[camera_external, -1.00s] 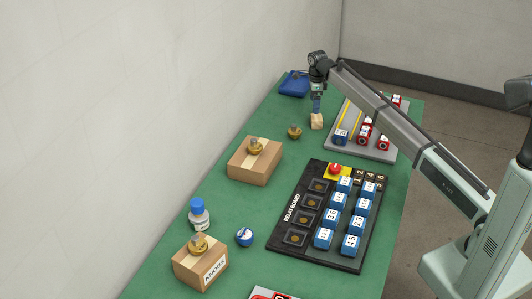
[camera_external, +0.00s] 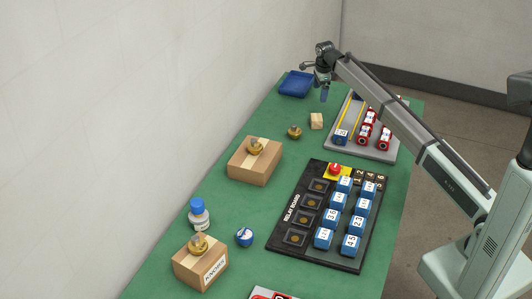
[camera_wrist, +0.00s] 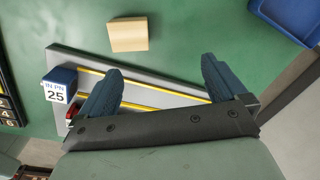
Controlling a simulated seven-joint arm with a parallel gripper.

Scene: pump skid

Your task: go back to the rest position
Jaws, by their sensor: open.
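My gripper (camera_external: 324,92) is above the far part of the green table, open and empty. In the wrist view its two blue fingers (camera_wrist: 160,92) stand wide apart with nothing between them. A small light wooden block (camera_external: 316,121) lies on the table below and slightly left of the gripper. It also shows in the wrist view (camera_wrist: 128,35), ahead of the fingers and apart from them.
A grey tray (camera_external: 345,149) with yellow lines, a blue block (camera_external: 341,136) and several red blocks stands right of the wooden block. A blue bin (camera_external: 296,84) is at the far end. Nearer are a relay board (camera_external: 285,245), cardboard boxes (camera_external: 249,173) and brass fittings (camera_external: 295,132).

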